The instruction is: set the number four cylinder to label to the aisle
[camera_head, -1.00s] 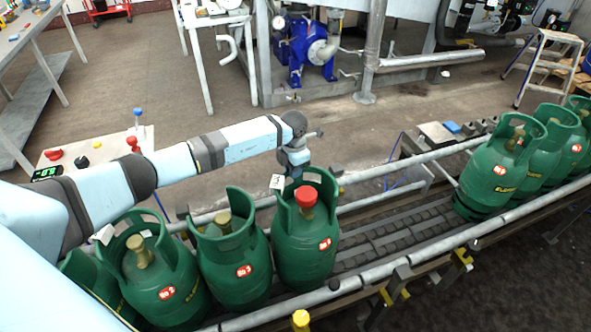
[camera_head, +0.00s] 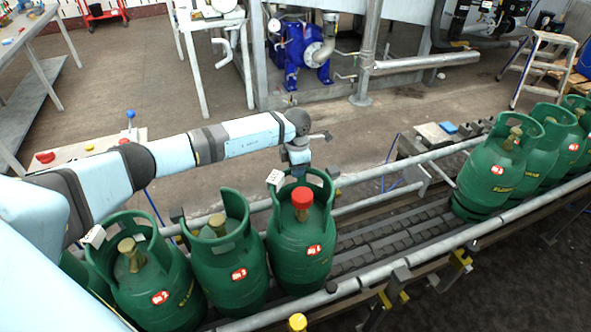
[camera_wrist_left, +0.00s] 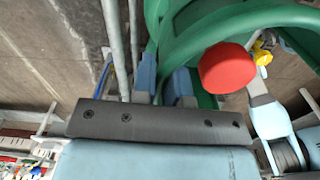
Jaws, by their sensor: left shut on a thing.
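The number four cylinder (camera_head: 300,255) is green with a red cap (camera_head: 302,198) and a red label on its front. It stands upright in the conveyor lane, at the right end of the near row. My left gripper (camera_head: 300,170) is shut on the far side of its collar. In the left wrist view the gripper's fingers (camera_wrist_left: 163,85) are at the green collar (camera_wrist_left: 158,45), with the red cap (camera_wrist_left: 228,68) to their right. My right gripper is not in view. I cannot make out a label marked for the aisle.
Cylinder number three (camera_head: 228,265) stands close on the left, with number two (camera_head: 155,280) beyond it. More green cylinders (camera_head: 492,180) stand at the right. The conveyor (camera_head: 400,235) between the groups is clear. A front rail (camera_head: 420,258) runs alongside.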

